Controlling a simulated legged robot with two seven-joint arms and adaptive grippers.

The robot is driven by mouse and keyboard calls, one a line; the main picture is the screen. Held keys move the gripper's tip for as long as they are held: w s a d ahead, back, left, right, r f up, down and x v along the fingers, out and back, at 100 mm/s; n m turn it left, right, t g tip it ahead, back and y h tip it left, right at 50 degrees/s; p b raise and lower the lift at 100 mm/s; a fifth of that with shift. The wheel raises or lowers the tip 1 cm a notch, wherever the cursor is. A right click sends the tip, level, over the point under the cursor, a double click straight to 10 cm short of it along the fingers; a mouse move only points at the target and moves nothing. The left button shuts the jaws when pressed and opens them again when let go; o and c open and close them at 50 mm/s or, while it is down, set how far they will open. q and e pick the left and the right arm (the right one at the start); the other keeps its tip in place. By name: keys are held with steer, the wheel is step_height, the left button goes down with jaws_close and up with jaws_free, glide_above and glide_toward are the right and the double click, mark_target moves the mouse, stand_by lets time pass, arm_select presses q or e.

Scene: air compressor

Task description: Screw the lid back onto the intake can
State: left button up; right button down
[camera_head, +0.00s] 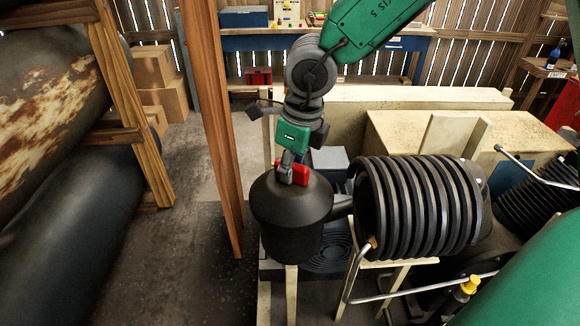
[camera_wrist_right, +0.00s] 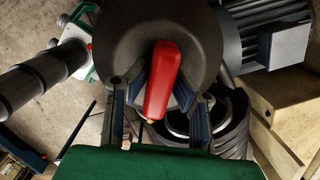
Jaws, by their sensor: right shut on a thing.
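The intake can (camera_head: 292,222) is a dark, rounded can with a sloped top, standing left of the ribbed cylinder in the head view. It also fills the upper middle of the right wrist view (camera_wrist_right: 150,30). A red handle (camera_head: 299,172) sits at the top of the can. In the right wrist view the red handle (camera_wrist_right: 162,82) lies between the fingers. My right gripper (camera_head: 290,172) reaches down from above and is shut on the red handle. The lid under the handle is mostly hidden, so its seating cannot be told. My left gripper is not in view.
A black ribbed cylinder (camera_head: 420,208) joins the can by a short pipe on its right. A bent metal pipe (camera_head: 350,280) runs in front. A wooden post (camera_head: 212,130) stands to the left. Large dark tanks on a wooden rack fill the left side.

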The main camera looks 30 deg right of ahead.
steer(key=shift+f+b, duration=0.5)
steer(key=shift+f, duration=0.4)
steer(key=c, duration=1.3)
jaws_free()
steer(key=shift+r, duration=0.1)
steer(key=r, duration=0.4)
steer(key=s+r, duration=0.1)
steer(key=r, duration=0.2)
steer(key=d+r, duration=0.1)
steer(key=r, duration=0.3)
steer(key=shift+s+r, duration=0.3)
steer(key=shift+c, duration=0.5)
